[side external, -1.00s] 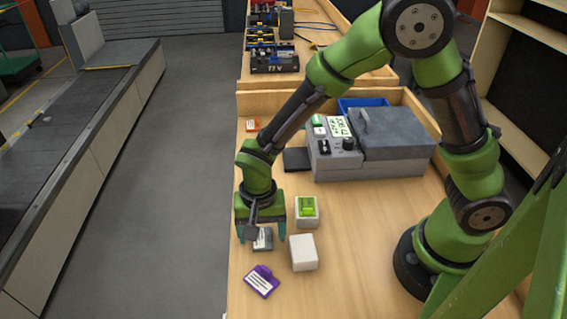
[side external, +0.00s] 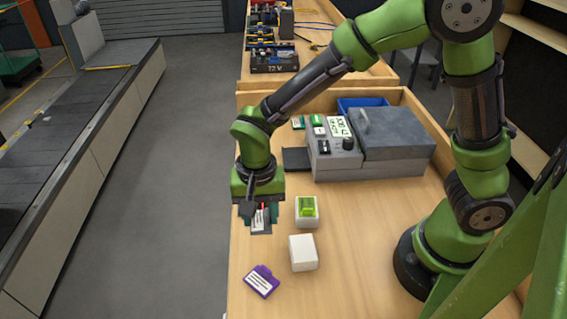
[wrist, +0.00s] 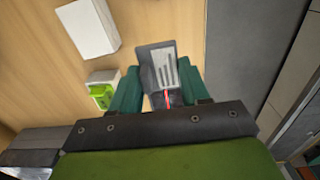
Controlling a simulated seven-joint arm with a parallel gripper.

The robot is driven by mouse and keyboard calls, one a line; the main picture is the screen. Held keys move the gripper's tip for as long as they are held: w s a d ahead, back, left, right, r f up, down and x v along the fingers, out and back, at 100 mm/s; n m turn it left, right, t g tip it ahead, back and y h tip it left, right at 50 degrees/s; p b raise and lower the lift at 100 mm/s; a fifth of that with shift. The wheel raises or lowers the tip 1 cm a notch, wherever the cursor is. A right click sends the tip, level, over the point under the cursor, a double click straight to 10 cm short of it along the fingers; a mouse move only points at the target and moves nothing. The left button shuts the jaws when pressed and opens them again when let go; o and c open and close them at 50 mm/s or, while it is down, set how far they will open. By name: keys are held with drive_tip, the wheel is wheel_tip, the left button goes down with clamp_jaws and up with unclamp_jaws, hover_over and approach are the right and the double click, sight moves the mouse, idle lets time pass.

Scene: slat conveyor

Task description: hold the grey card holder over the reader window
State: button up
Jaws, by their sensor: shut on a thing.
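The grey card holder (side external: 260,221) carries a white card with dark lines and a small red mark. My gripper (side external: 260,213) is shut on it near the table's left edge, and the holder looks raised above the table. In the wrist view the holder (wrist: 158,62) sits between the two teal fingers. The grey reader machine (side external: 337,146), with a small screen and a knob, stands farther back to the right. A dark flat plate (side external: 296,159) juts from its left side; I cannot tell whether it is the reader window. The holder is well apart from it.
A white block with a bright green top (side external: 307,210) and a plain white block (side external: 303,252) stand right of my gripper. A purple card holder (side external: 262,281) lies in front. A blue bin (side external: 360,104) is behind the machine.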

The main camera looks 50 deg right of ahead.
sight(263, 215)
wheel_tip(263, 215, up, 3)
drive_tip(key=shift+f, duration=0.1)
drive_tip(key=shift+w+d+r, duration=0.2)
drive_tip(key=shift+w+d, duration=0.15)
drive_tip(key=shift+d, duration=0.3)
drive_tip(key=w+d+f, duration=0.1)
drive_tip(key=w+d, duration=0.7)
drive_tip(key=shift+s+a+f, duration=0.1)
drive_tip(key=shift+a+f, duration=0.1)
drive_tip(key=shift+f, duration=1.5)
drive_tip(key=shift+s+a+f, duration=0.1)
drive_tip(key=shift+a+f, duration=0.05)
drive_tip(key=shift+f, duration=1.5)
drive_tip(key=shift+r, duration=0.1)
drive_tip(key=shift+r, duration=2.95)
drive_tip(key=shift+a, duration=0.1)
